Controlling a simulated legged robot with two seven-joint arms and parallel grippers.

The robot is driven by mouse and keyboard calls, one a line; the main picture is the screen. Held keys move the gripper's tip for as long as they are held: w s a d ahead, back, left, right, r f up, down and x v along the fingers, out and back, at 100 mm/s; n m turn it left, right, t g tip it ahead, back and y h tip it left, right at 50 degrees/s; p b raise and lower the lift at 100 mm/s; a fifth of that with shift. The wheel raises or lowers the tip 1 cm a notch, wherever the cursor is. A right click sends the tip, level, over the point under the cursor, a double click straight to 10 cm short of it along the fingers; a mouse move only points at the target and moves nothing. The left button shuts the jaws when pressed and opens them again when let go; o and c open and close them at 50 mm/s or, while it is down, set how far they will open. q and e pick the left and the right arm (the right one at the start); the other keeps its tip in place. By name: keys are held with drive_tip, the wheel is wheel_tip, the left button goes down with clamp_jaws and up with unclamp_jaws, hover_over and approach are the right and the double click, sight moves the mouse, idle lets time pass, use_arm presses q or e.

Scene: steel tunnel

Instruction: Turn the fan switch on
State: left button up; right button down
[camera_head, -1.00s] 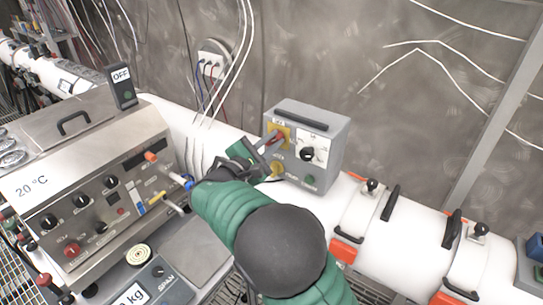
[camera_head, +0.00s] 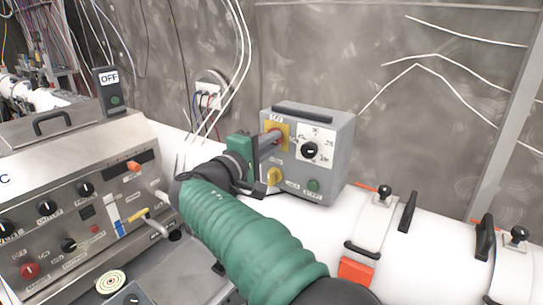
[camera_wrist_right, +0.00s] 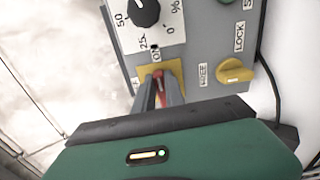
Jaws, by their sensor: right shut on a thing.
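A grey control box (camera_head: 331,172) sits on the white pipe in the middle of the head view. Its red switch (camera_head: 275,136) sits on a yellow plate (camera_head: 284,131) at the upper left of its face. My right gripper (camera_head: 268,141) reaches it from the left, fingers shut on the red switch. In the right wrist view the fingers (camera_wrist_right: 159,92) close around the red switch (camera_wrist_right: 159,78), beside the yellow plate (camera_wrist_right: 177,72). The fingers partly hide the switch, so its exact angle is hard to read. My left gripper is not in view.
The box also carries a black dial (camera_head: 310,150), a yellow knob (camera_head: 274,176) and a green button (camera_head: 313,185). A steel control panel (camera_head: 75,205) with several knobs stands at left. A sign reading OFF (camera_head: 109,88) stands on it. Clamps (camera_head: 372,222) line the pipe at right.

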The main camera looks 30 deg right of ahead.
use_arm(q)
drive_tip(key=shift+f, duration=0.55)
use_arm(e)
drive_tip(key=shift+a+f, duration=0.1)
drive_tip(key=shift+f, duration=0.2)
drive_tip(key=c, duration=1.5)
unclamp_jaws()
drive_tip(key=shift+w, duration=0.1)
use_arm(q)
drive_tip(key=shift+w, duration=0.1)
use_arm(e)
drive_tip(key=shift+o, duration=0.5)
drive_tip(key=shift+r, duration=0.15)
